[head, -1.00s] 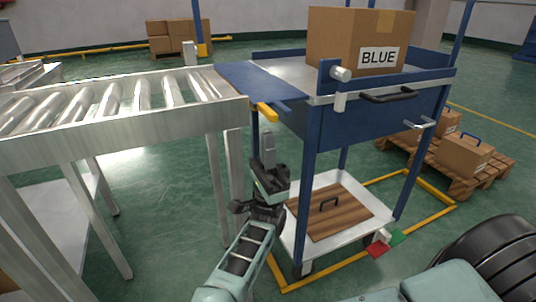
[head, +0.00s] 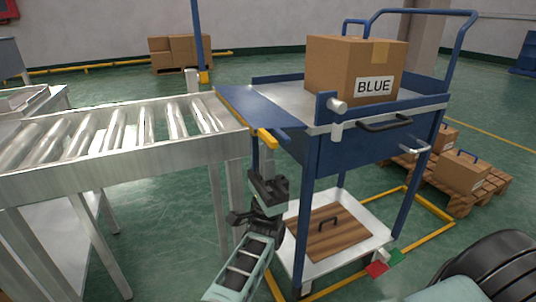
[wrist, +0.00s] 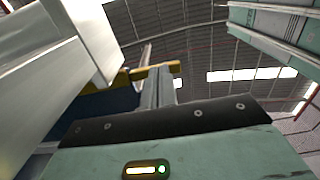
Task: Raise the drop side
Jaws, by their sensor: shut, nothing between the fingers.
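The drop side (head: 255,105) is a blue panel on the left of the blue cart. It lies about flat, reaching out to the end of the roller conveyor, with a yellow strip on its outer edge. A yellow tab (head: 267,138) sticks out at its near corner. My gripper (head: 268,155) is shut and empty, pointing up just below the tab. In the wrist view the fingers (wrist: 159,85) reach up to the yellow bar (wrist: 150,73), and the panel's dark blue underside (wrist: 100,104) shows to the left. Whether the fingertips touch the tab is unclear.
The roller conveyor (head: 130,150) stands close on the left of my gripper. The cart carries a box labelled BLUE (head: 355,70) on top. A white lower shelf (head: 365,240) holds a brown board (head: 325,232). A pallet (head: 468,200) with boxes stands at right.

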